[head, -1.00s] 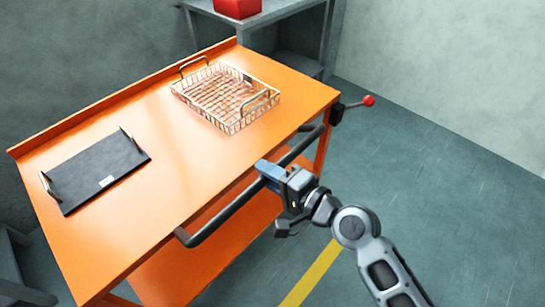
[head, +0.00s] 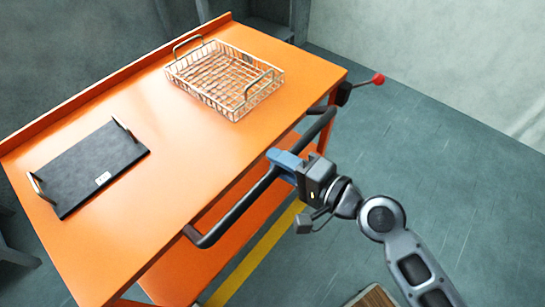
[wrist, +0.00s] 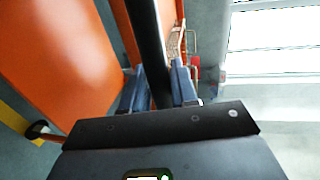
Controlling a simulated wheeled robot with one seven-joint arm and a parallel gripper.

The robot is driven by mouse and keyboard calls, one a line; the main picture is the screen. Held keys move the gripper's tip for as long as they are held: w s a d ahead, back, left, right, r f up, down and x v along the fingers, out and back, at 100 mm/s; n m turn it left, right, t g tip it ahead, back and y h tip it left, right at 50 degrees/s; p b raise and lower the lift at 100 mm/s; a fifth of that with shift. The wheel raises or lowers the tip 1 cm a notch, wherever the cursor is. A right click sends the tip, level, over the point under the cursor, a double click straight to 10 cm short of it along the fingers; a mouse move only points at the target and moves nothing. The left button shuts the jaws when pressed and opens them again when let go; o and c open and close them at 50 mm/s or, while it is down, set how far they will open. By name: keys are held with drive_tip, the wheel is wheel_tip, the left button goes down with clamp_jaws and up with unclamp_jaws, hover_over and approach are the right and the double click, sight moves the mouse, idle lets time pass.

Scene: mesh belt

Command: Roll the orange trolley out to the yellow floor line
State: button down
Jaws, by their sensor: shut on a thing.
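The orange trolley (head: 185,160) fills the left and middle of the head view, with a flat top and a lower shelf. Its dark push bar (head: 235,212) runs along the near side. My gripper (head: 280,161) is shut on the bar, around its middle. In the wrist view the bar (wrist: 148,45) passes between the two blue-grey fingers (wrist: 157,85). The yellow floor line (head: 258,252) shows beneath the trolley's near side, partly hidden by the trolley and my gripper.
A wire basket (head: 225,80) and a black tray with handles (head: 90,168) rest on the trolley top. A red-knobbed lever (head: 378,79) sticks out at its right corner. A wooden edge (head: 372,297) shows at the bottom. Floor to the right is clear.

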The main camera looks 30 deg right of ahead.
drive_tip(key=shift+s+d+f, duration=0.1)
drive_tip(key=shift+s+d, duration=0.15)
drive_tip(key=shift+s, duration=0.6)
drive_tip(key=c, duration=1)
unclamp_jaws()
drive_tip(key=b+v, duration=0.2)
drive_tip(key=v, duration=0.5)
drive_tip(key=shift+s+d, duration=0.15)
drive_tip(key=shift+s, duration=0.2)
